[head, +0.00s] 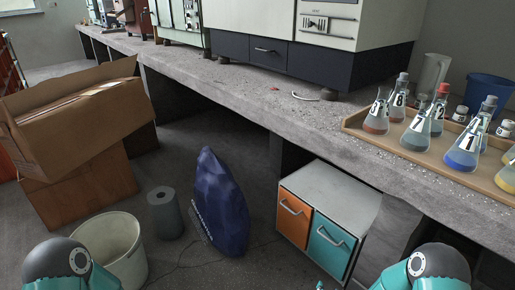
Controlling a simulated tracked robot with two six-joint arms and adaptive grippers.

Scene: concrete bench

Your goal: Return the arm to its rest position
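Only upper parts of my two arms show, teal and dark grey, at the bottom left and bottom right edges of the head view. Neither gripper is in view, so I cannot see their fingers or anything in them. A tiny teal piece shows at the bottom edge between the arms; I cannot tell what it is.
The concrete bench (240,92) crosses the view, with a tray (409,154) of several flasks at right. Below are a cabinet with orange and teal fronts (330,193), a blue bag (220,205), a grey roll (165,214), a white bucket (120,245) and a cardboard box (75,125).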

